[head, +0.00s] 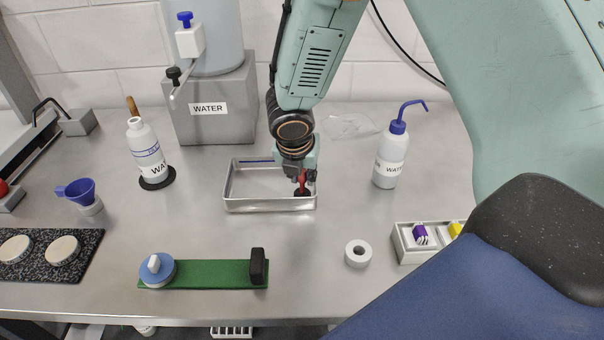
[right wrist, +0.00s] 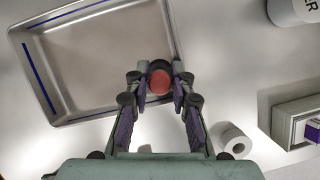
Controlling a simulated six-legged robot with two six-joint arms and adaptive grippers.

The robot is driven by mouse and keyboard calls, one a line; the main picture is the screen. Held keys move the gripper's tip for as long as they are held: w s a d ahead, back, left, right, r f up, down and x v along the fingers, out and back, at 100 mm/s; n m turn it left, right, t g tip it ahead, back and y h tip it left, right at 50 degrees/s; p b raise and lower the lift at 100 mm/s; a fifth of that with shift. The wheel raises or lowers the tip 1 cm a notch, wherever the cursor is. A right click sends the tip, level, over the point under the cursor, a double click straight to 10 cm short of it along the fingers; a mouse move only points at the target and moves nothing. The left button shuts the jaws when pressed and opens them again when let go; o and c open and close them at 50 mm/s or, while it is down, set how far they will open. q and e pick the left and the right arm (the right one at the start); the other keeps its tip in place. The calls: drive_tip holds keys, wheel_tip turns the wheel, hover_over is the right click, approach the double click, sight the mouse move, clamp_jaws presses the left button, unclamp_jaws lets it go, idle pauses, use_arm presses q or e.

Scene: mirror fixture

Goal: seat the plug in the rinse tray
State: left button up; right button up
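The rinse tray (head: 232,203) is a shallow metal tray in the middle of the bench; it fills the upper left of the right wrist view (right wrist: 90,118). The plug (head: 303,184) has a red upper part and a dark lower part. It is at the tray's right end, and its red top shows in the right wrist view (right wrist: 160,83). My right gripper (head: 302,180) points down there, its fingers (right wrist: 161,92) closed on both sides of the plug. Whether the plug's base touches the tray floor is hidden. My left gripper is not in view.
A wash bottle (head: 391,160) stands right of the tray, a white bottle (head: 147,150) left. The grey WATER stand (head: 215,125) is behind. A white roll (head: 358,254), a divided box (head: 405,247) and a green strip (head: 205,273) lie in front. Bench between tray and strip is clear.

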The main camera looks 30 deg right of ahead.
drive_tip(key=o, duration=0.4)
drive_tip(key=shift+v, duration=6.05)
